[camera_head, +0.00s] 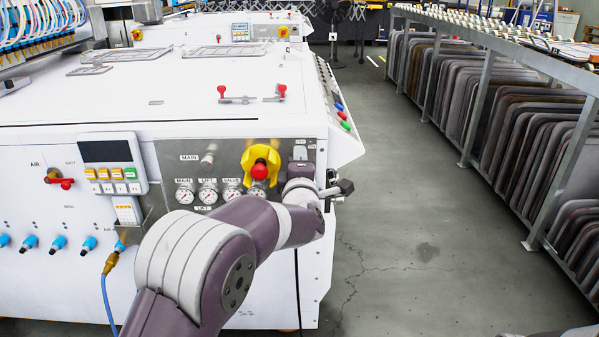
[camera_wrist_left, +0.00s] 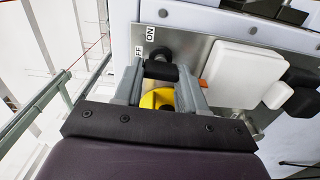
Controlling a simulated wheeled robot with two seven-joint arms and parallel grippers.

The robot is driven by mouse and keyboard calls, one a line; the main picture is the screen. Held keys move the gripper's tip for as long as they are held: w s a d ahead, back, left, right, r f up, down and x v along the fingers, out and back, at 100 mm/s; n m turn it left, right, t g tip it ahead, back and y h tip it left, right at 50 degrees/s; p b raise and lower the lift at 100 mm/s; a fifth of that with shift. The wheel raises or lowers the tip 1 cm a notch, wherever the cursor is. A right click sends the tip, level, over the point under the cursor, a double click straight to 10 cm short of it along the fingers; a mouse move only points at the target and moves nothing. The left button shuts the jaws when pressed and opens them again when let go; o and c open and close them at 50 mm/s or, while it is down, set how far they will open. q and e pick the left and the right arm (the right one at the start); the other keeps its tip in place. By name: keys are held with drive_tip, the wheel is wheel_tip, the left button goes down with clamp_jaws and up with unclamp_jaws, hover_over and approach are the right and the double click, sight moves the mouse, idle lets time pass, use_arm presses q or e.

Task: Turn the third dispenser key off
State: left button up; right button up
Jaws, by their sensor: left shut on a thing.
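My left gripper (camera_wrist_left: 161,75) shows in the left wrist view with its two grey fingers on either side of a key with a dark round knob (camera_wrist_left: 160,53). The fingers are shut on it. A yellow part (camera_wrist_left: 158,98) shows between the fingers, nearer the palm. An ON label (camera_wrist_left: 151,34) is beside the knob, and a second label, partly hidden, reads FF. In the head view my left arm reaches across to the right end of the machine's grey panel (camera_head: 226,160); the wrist hides the fingertips and the key there. My right gripper is not in view.
A red button on a yellow guard (camera_head: 260,168) and several round gauges (camera_head: 208,194) sit left of the wrist. In the wrist view a white box (camera_wrist_left: 240,72) is close right of the fingers. A rack of dark panels (camera_head: 515,130) stands right, across clear floor.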

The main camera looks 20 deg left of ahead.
use_arm(q)
drive_tip(key=shift+n, duration=0.4)
drive_tip(key=o, duration=1.1)
drive_tip(key=shift+c, duration=0.2)
drive_tip(key=shift+s, duration=0.1)
drive_tip(key=p+v, duration=0.2)
drive_tip(key=v, duration=1)
drive_tip(key=shift+s, duration=0.3)
drive_tip(key=shift+d, duration=0.1)
